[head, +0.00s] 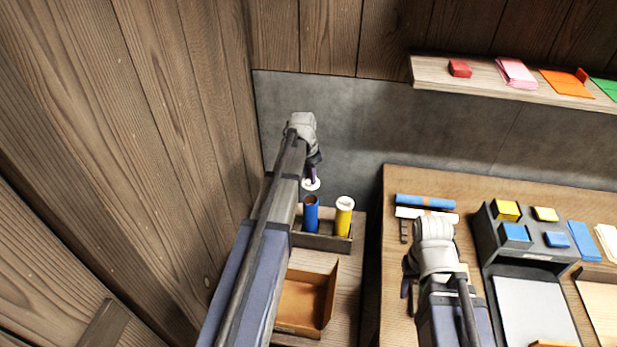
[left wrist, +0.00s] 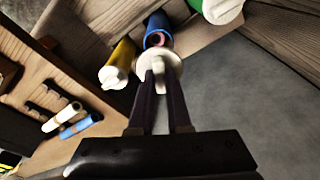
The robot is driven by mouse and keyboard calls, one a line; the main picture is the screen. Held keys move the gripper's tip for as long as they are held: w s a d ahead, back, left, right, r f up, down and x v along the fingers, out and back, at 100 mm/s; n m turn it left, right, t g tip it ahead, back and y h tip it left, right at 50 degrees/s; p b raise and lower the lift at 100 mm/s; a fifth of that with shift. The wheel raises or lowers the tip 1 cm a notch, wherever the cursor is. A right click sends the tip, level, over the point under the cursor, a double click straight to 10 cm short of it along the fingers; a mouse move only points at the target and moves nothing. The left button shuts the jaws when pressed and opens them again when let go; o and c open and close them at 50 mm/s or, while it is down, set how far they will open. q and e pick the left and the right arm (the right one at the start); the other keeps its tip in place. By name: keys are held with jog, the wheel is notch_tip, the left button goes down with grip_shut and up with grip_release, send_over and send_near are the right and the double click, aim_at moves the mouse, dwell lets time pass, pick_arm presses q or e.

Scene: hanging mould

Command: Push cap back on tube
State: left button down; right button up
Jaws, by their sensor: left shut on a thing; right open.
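An upright blue tube (head: 311,216) with an open top stands in a wooden rack (head: 322,242); its open mouth also shows in the left wrist view (left wrist: 156,38). My left gripper (head: 312,174) is shut on a white cap (head: 311,185), which also shows between the fingertips in the left wrist view (left wrist: 160,68). The cap is held just above and beyond the blue tube's mouth, apart from it in the head view. My right gripper (head: 409,289) is open and empty above the table at the right.
A yellow tube (head: 343,220) with a white cap stands right beside the blue one. A green tube (left wrist: 222,6) with a white end shows in the left wrist view. An open brown box (head: 305,300) lies in front of the rack. A dark organiser (head: 493,240) stands at the right.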

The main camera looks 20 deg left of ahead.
pick_arm(q)
jog(key=shift+s, duration=0.15)
jog(key=shift+f+b, duration=0.7)
jog(key=shift+b, duration=0.15)
notch_tip(320, 180, down, 5)
jog(key=b, duration=0.4)
jog(key=shift+r+b, duration=0.1)
jog(key=shift+b, duration=0.3)
dwell(1.1)
jog(key=shift+c, duration=1.5)
grip_release()
jog(key=shift+r+p, duration=3.4)
jog(key=shift+r, duration=0.05)
